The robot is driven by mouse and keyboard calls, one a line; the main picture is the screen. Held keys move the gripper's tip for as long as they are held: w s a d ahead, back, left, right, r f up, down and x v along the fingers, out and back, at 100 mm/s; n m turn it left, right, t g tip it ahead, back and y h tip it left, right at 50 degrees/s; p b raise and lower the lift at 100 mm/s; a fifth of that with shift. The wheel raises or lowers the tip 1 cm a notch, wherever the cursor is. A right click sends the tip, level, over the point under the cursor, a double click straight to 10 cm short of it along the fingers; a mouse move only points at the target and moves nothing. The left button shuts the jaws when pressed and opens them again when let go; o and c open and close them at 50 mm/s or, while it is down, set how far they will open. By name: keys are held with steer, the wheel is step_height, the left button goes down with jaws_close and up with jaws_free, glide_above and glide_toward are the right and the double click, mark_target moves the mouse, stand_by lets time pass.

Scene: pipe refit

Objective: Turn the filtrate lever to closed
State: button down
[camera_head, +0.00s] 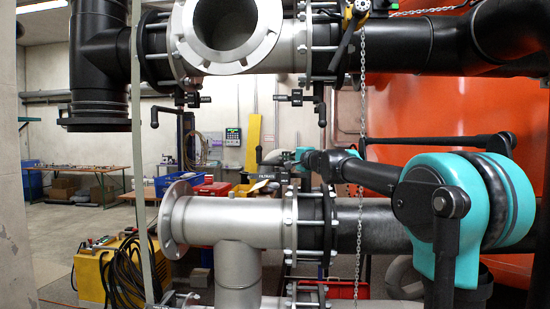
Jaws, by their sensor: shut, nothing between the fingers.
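A small dark plate reading FILTRATE (265,176) sits above the grey lower pipe, left of its flange joint. A short dark upright piece (258,155) stands just above the plate; it looks like the filtrate lever, but it is small and partly merged with my gripper. My arm reaches in from the right, and my gripper (276,159) is at its far left end, close to this piece. The gripper is shut with nothing held. I cannot tell whether it touches the lever, and the lever's angle is unclear.
The grey lower pipe (225,222) ends in an open flange at left. A large upper pipe (410,60) crosses above my arm. A hanging chain (361,120) passes near my arm. An orange tank (430,115) fills the right background. A yellow machine with cables (92,272) stands lower left.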

steer(key=w+a, duration=0.1)
steer(key=a, duration=0.1)
steer(key=w+a, duration=0.2)
steer(key=a, duration=0.1)
steer(key=w+a, duration=0.1)
steer(key=a, duration=0.1)
steer(key=shift+w+a, duration=0.15)
steer(key=shift+a, duration=0.15)
stand_by(0.5)
steer(key=shift+s+d+n+g+y, duration=0.1)
steer(key=shift+s+n+g+y, duration=1.1)
steer(key=shift+s, duration=0.35)
steer(key=s+d+n+g+y, duration=0.2)
steer(key=s+d, duration=0.6)
steer(key=s, duration=0.4)
steer(key=shift+d+g, duration=0.2)
steer(key=shift+g, duration=0.2)
